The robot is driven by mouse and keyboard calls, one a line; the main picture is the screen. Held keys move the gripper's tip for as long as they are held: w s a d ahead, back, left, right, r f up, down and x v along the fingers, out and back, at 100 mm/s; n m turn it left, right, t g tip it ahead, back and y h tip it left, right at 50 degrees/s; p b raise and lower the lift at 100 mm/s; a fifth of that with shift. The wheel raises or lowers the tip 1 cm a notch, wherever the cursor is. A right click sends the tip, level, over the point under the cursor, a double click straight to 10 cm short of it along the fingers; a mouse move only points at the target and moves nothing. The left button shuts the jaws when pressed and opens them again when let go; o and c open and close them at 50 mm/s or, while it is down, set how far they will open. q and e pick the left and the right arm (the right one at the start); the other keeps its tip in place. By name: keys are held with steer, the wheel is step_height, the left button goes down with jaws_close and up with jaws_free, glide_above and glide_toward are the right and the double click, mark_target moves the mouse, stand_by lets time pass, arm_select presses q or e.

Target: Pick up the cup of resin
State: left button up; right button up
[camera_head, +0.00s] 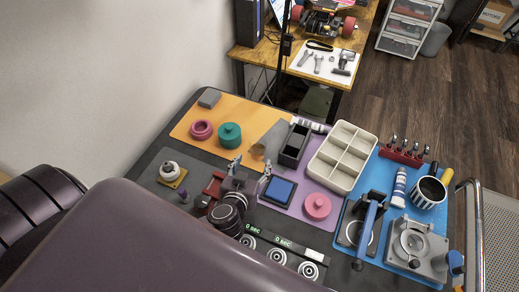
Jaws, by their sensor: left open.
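I cannot tell for sure which thing is the cup of resin. Round candidates are a teal lidded pot (229,135) and a pink ring-shaped dish (201,130) on the orange mat, a pink round pot (318,206) on the purple mat, and a striped cup with a dark inside (429,191) on the blue mat at right. My left gripper (251,168) is open, its two fingers apart, above the middle-left of the table. It is below the teal pot in the picture and left of a blue square pad (279,190). My right gripper does not show.
A cream compartment tray (342,157) and a dark open box (295,146) stand mid-table. A red rack (402,154), a blue-handled press (366,228) and a grey device (416,247) crowd the right. My arm hides the front left.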

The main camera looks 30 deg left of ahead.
mark_target(256, 156)
arm_select(q)
steer(key=shift+x, duration=0.95)
steer(key=shift+w+a+f+p, duration=0.1)
steer(key=shift+w+p, duration=0.35)
steer(key=shift+w, duration=0.05)
steer(key=shift+p+x, duration=0.65)
steer(key=shift+x, duration=1.75)
steer(key=shift+c, duration=0.6)
steer(key=c, duration=1.2)
